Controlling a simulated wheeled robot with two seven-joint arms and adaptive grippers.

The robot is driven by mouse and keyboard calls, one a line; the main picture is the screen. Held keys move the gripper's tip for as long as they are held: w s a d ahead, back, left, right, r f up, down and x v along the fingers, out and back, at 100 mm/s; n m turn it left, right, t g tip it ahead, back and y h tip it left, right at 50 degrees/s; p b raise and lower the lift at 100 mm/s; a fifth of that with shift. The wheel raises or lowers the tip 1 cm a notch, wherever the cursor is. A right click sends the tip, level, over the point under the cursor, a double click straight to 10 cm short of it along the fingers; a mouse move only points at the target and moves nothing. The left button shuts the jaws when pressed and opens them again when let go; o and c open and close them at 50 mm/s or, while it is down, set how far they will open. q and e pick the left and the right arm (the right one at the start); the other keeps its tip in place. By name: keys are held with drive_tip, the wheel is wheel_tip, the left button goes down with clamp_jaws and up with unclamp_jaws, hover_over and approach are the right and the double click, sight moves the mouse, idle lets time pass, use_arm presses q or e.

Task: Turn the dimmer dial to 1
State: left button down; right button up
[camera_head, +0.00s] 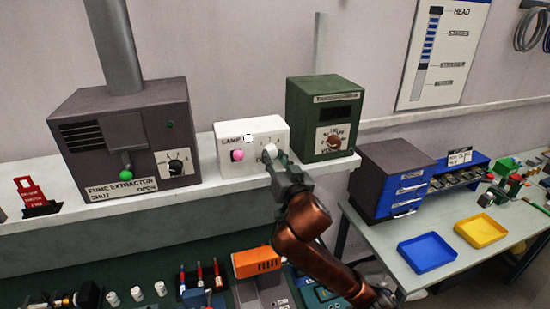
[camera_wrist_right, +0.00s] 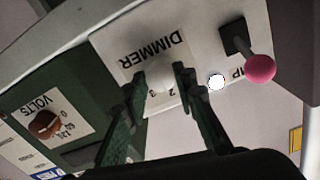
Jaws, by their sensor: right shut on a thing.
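The white lamp box (camera_head: 228,166) stands on the shelf, with a pink-tipped lever (camera_head: 237,155) and a round white spot (camera_head: 248,138) on its front. Its dimmer dial (camera_wrist_right: 158,76) is a pale knob on a white plate marked DIMMER, upside down in the right wrist view. My right gripper (camera_head: 271,160) is at the box's front. In the right wrist view its fingers (camera_wrist_right: 156,84) are on either side of the dial and shut on it. Digits such as 2 and 3 show beside the dial, but the dial's setting is hard to read. My left gripper is not in view.
A dark fume extractor (camera_head: 90,160) stands left of the lamp box, and a green box with a volts dial (camera_head: 332,142) stands close on the right. Below right, a table holds a drawer cabinet (camera_head: 368,193), a blue tray (camera_head: 427,268) and a yellow tray (camera_head: 480,244).

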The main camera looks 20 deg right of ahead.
drive_tip(key=n+p, duration=0.2)
drive_tip(key=n, duration=0.1)
drive_tip(key=shift+r+n+p, duration=0.15)
drive_tip(key=shift+n+p, duration=0.2)
drive_tip(key=shift+n, duration=0.05)
drive_tip(key=n+p, duration=0.2)
drive_tip(key=n, duration=0.2)
drive_tip(key=shift+n+p, duration=0.4)
drive_tip(key=shift+n, duration=0.3)
drive_tip(key=o, duration=1.2)
drive_tip(key=shift+c, duration=0.2)
